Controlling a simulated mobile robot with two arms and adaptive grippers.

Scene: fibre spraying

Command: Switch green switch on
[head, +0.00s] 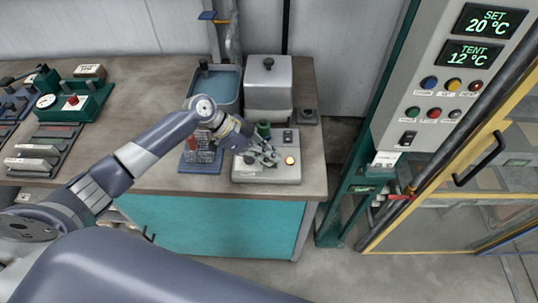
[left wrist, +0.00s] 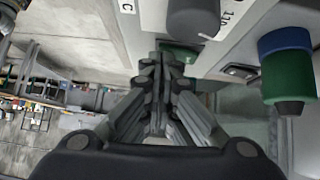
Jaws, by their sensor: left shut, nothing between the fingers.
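A small light-grey control box (head: 262,177) stands near the right front of the bench. It carries a dark rocker switch (head: 287,137), a lit amber lamp (head: 290,160) and a green upright piece (head: 263,130) at its back. My left gripper (head: 268,156) is shut and empty, low over the box. In the left wrist view its closed fingertips (left wrist: 163,62) are close to a small dark-green part (left wrist: 181,54); I cannot tell whether they touch. A green cylinder with a blue end (left wrist: 284,76) is to their right, and a dark knob (left wrist: 194,18) is above them. My right gripper is out of view.
A lidded grey container (head: 269,90) and a blue-grey tub (head: 218,85) stand behind the box. A wire rack (head: 203,157) is left of it. A wall panel (head: 450,65) with displays, coloured buttons and a black switch (head: 407,138) is at the right.

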